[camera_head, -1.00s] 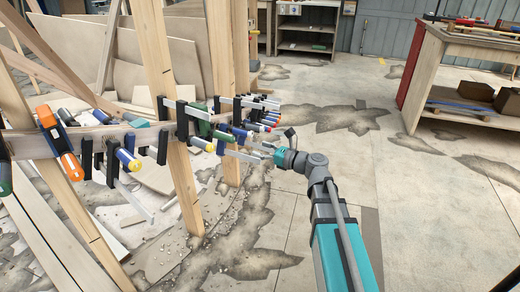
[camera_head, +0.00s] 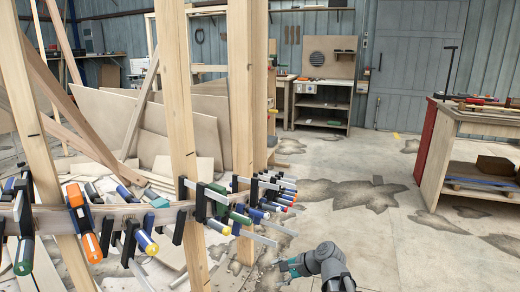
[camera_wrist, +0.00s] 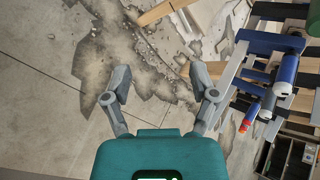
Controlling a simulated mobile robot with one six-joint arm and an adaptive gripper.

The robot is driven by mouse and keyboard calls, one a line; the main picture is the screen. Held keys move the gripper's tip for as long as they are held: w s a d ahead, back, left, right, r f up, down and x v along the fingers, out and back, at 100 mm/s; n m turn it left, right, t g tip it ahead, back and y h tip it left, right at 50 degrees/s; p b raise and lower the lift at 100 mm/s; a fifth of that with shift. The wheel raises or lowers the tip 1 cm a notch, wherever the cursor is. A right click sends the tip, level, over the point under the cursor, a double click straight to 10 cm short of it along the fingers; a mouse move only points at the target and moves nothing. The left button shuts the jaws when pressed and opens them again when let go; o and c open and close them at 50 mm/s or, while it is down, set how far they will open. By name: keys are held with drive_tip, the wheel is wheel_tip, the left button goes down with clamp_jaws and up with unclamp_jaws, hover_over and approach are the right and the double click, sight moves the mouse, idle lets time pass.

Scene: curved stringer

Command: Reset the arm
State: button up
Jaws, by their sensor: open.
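My gripper (camera_head: 288,266) shows low in the head view, right of the clamped stringer, with only part of my arm in frame. In the wrist view my gripper (camera_wrist: 162,82) has its two grey fingers spread wide with nothing between them; bare floor lies behind. The curved wooden stringer (camera_head: 110,213) runs across the lower left, fixed to upright posts by several clamps.
Upright wooden posts (camera_head: 178,100) stand left of my gripper, with leaning panels (camera_head: 105,118) behind. A workbench (camera_head: 440,145) with tools is at the right. The stained concrete floor (camera_head: 350,165) between is mostly open.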

drive_tip(key=s+d+f+n+g+h+p, duration=0.3)
drive_tip(key=s+d+n+g+h+p, duration=0.1)
drive_tip(key=s+d+n+h, duration=0.7)
wheel_tip(320, 180, up, 38)
drive_tip(key=w+n+y+p, duration=0.1)
drive_tip(key=p, duration=3.6)
drive_tip(key=shift+f, duration=0.2)
drive_tip(key=shift+d, duration=0.1)
